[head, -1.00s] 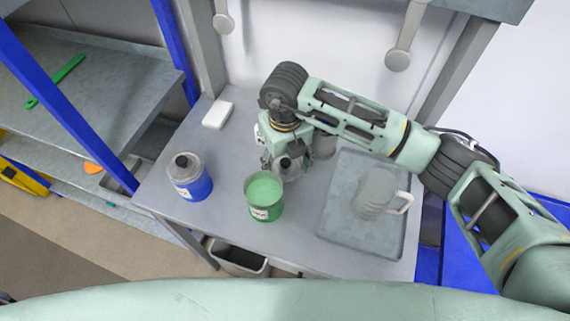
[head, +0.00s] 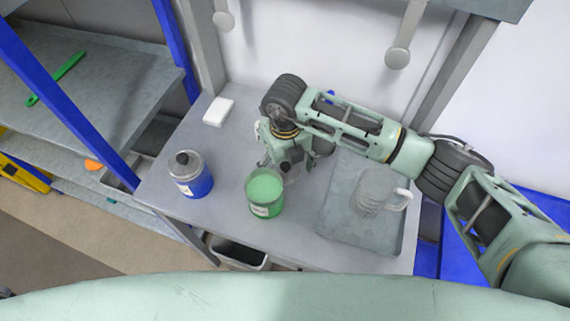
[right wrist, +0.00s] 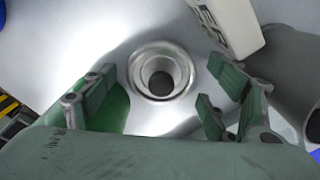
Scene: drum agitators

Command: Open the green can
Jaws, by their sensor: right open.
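The green can (head: 264,198) stands on the grey table in the head view with its top uncovered. Pale green contents show inside. A round metal lid with a dark centre (head: 291,173) lies on the table just behind and right of it, partly hidden by my right gripper (head: 282,157). In the right wrist view, the lid (right wrist: 161,82) lies between the spread fingers of my right gripper (right wrist: 160,80), which is open and empty just above it. Part of the can's green side (right wrist: 113,108) shows by the left fingers. My left gripper is not in view.
A blue can with its lid on (head: 190,176) stands at the left of the table (head: 165,202). A grey tray (head: 350,245) with a clear mug (head: 374,190) is at the right. A white block (head: 218,111) lies at the back left. A bin (head: 241,254) is below.

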